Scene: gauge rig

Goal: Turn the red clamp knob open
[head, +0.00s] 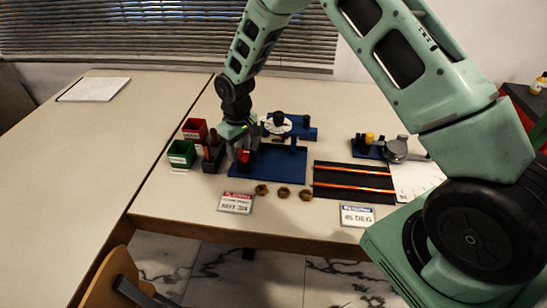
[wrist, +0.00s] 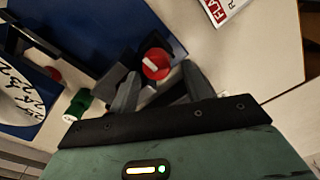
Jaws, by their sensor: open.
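The red clamp knob (head: 244,156) sits at the left end of a dark blue base plate (head: 284,166). In the wrist view the knob (wrist: 156,64) is round and red with a white bar across its top. My gripper (head: 241,150) is over the knob and partly hides it in the head view. In the wrist view its two grey fingers (wrist: 160,76) are apart, one on each side of the knob, with nothing gripped. I cannot tell whether the fingers touch the knob.
A red bin (head: 195,130) and a green bin (head: 181,155) stand left of my gripper. A white dial (head: 277,123) is behind. Brass nuts (head: 284,192) and a red-headed placard (head: 236,202) lie in front. A black mat with orange rods (head: 354,187) lies right.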

